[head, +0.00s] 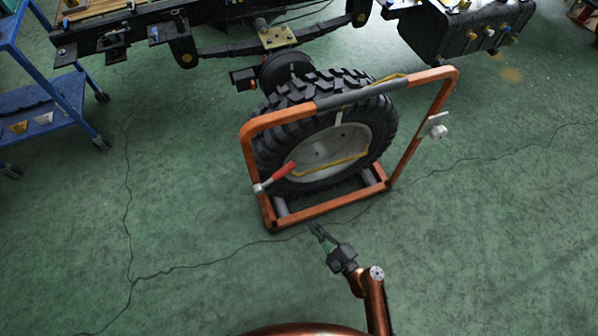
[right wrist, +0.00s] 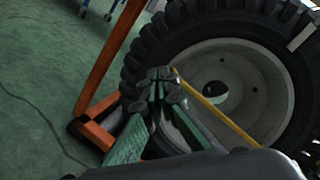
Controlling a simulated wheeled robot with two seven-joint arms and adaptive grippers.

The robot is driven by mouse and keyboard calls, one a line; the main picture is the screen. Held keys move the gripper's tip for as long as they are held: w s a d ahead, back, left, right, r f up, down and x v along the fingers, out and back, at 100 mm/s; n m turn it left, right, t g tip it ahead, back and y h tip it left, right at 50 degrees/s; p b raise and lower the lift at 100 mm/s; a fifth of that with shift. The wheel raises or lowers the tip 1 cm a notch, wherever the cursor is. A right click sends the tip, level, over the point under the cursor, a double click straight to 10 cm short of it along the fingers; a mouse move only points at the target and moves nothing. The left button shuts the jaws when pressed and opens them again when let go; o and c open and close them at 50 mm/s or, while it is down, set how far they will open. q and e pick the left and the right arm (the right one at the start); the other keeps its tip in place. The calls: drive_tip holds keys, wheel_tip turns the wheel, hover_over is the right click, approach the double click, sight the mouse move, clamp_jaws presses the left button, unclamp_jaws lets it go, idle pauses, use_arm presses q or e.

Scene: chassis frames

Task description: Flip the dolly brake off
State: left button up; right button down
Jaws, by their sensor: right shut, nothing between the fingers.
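The orange dolly (head: 330,206) stands on the floor with a large black tire (head: 377,125) upright in its frame. The brake lever (head: 283,171) has a red grip and slants up to the right from a pale pivot on the dolly's left post. My right gripper (head: 316,229) is shut and empty, low in front of the dolly's base bar and apart from the lever. In the right wrist view its closed fingers (right wrist: 160,78) overlap the tire, with the orange post to the left. I cannot make out the lever there. My left gripper is out of view.
A truck chassis (head: 220,50) with an axle hub is behind the tire. A blue cart (head: 50,95) stands at the left, and a dark tank (head: 470,30) hangs at the upper right. The green floor is clear on both sides of the dolly.

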sight(276, 177)
use_arm(q)
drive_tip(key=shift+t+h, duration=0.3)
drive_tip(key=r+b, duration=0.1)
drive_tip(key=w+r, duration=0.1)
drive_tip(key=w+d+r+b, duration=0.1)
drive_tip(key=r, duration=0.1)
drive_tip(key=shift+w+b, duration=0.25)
drive_tip(key=shift+b, duration=0.1)
use_arm(e)
drive_tip(key=w+r+m+t+y, duration=0.1)
drive_tip(key=w+r+t, duration=0.3)
drive_tip(key=r, duration=0.8)
drive_tip(key=shift+m+y, duration=0.4)
drive_tip(key=shift+m, duration=0.5)
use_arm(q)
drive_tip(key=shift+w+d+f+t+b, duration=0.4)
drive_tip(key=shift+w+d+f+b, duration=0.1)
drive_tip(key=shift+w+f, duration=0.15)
use_arm(e)
drive_tip(key=w+a+r, duration=0.6)
drive_tip(key=a, duration=0.1)
drive_tip(key=shift+w+r, duration=0.15)
drive_tip(key=shift+r, duration=0.15)
